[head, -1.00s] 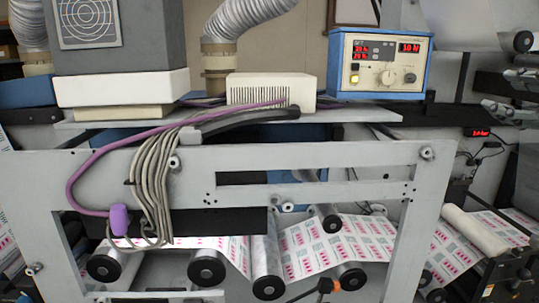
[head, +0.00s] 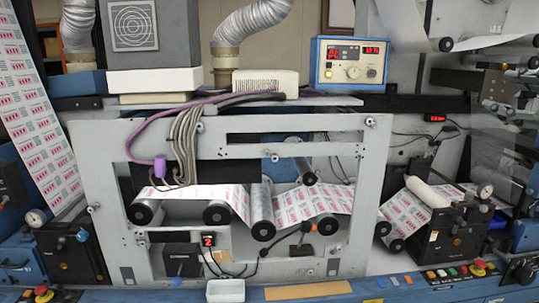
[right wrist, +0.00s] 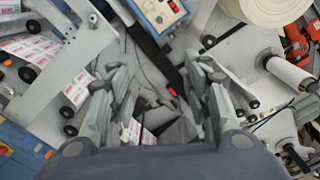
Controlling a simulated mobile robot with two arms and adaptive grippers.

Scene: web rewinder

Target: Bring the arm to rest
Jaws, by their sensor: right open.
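My right gripper (right wrist: 158,75) is open and empty in the right wrist view, its grey fingers spread to either side with machine parts behind them. In the head view my right gripper (head: 508,108) shows small at the right edge, in front of the machine, and its fingers are hard to make out there. My left gripper is not in view. No object is held between the right fingers.
The web rewinder's grey frame (head: 240,137) carries rollers and a printed web (head: 318,203). A blue control box (head: 351,62) stands on top. A white tray (head: 226,291) lies at the front. A roller unit (head: 452,228) with a gauge stands at right.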

